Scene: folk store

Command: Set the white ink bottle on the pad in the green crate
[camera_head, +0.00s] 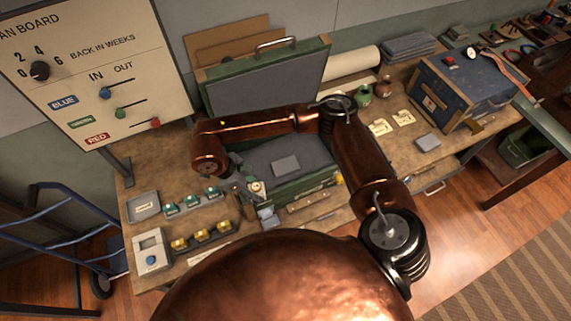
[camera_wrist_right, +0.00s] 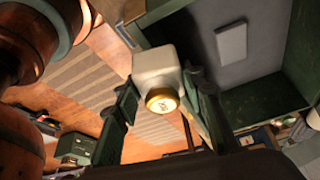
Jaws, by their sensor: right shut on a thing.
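The white ink bottle (camera_wrist_right: 156,68) has a square body and a gold cap. My right gripper (camera_wrist_right: 160,92) is shut on it, with a finger on either side. In the head view the right gripper (camera_head: 247,190) and the bottle's cap (camera_head: 257,186) are at the left side of the green crate (camera_head: 302,188); the bottle's body is hard to make out. The crate stands open, its lid raised behind and its inside grey. The light grey pad (camera_head: 286,166) lies bare on the crate's floor; it also shows in the right wrist view (camera_wrist_right: 231,41). My left gripper is not in view.
A blue box (camera_head: 465,92), small jars (camera_head: 363,94) and paper tags are to the right. A sign board (camera_head: 95,70) stands at the back left.

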